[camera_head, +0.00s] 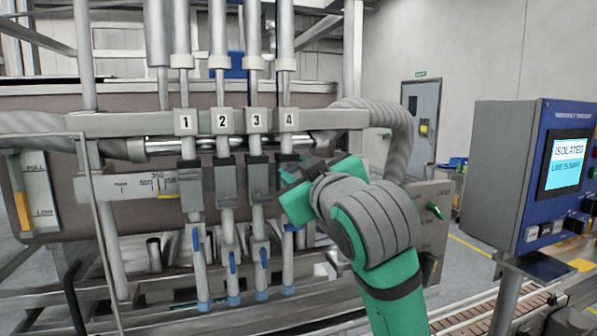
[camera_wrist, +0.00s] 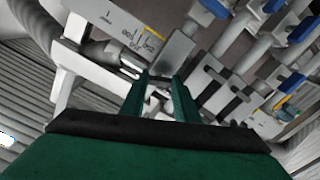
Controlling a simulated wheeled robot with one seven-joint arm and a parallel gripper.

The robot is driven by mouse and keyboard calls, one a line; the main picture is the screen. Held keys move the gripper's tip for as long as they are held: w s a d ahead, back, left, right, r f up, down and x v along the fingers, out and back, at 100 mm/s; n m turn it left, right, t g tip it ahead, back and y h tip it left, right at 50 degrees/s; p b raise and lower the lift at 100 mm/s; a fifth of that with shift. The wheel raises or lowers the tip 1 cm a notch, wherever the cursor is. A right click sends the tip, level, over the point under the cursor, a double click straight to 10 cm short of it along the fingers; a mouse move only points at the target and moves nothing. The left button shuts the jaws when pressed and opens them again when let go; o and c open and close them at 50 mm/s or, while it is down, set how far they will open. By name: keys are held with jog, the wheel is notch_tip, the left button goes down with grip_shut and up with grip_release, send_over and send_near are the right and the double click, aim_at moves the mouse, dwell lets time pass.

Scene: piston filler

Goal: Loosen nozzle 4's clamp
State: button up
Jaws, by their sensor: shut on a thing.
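The number 4 plate (camera_head: 289,119) marks the rightmost of the nozzle columns. My gripper (camera_head: 288,178) is in front of this column, level with the dark grey clamp blocks on its neighbours, such as nozzle 3's block (camera_head: 258,178). It covers most of nozzle 4's clamp. In the wrist view my two green fingers (camera_wrist: 160,84) are close together around a small pale part, which I take to be part of that clamp; its shape and turn are hidden. Below my gripper, nozzle 4's lower tube ends in a blue tip (camera_head: 288,290).
Nozzles 1 to 3 stand close to the left, with blue levers (camera_head: 232,262). A grey hose (camera_head: 385,125) curves down behind my arm. A control box (camera_head: 545,180) with a screen reading ISOLATED stands at the right. A conveyor (camera_head: 480,315) runs below it.

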jog(key=n, duration=0.6)
jog(key=shift+n, duration=0.3)
jog(key=n, duration=0.6)
jog(key=shift+f, duration=0.1)
jog(key=shift+n, duration=0.3)
jog(key=o, duration=1)
jog(key=shift+o, duration=0.2)
jog(key=v, duration=1)
jog(key=shift+s, duration=0.4)
